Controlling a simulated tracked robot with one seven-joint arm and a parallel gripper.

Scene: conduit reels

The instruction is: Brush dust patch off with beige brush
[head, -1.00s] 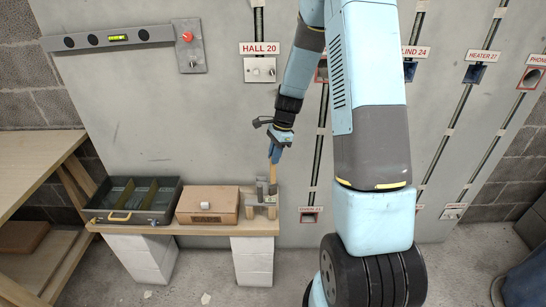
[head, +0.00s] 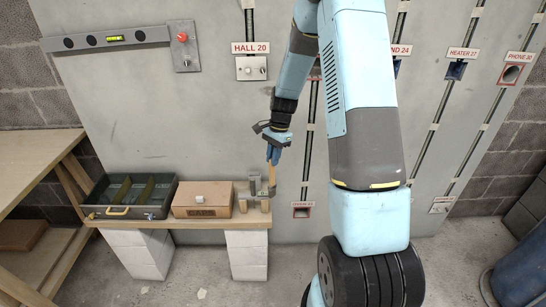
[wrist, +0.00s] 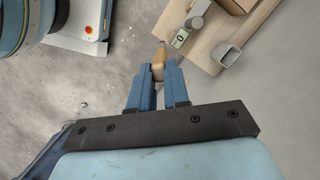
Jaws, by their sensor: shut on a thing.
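My gripper (head: 273,152) is low in front of the wall panel, above the right end of the wooden shelf. It is shut on the beige brush (head: 271,176), which hangs down from the fingers beside grey holders (head: 256,188). In the wrist view the gripper's blue fingers (wrist: 159,80) close on the brush's tan body (wrist: 158,57), and its far end lies close to the shelf edge. Whether the brush touches the holders or shelf is unclear. I cannot make out a dust patch for certain in either view.
A grey toolbox (head: 97,213) and a brown box (head: 203,209) stand on the wooden shelf (head: 188,224). A switch plate (head: 251,68) sits under the HALL 20 sign (head: 250,48). The panel between is clear.

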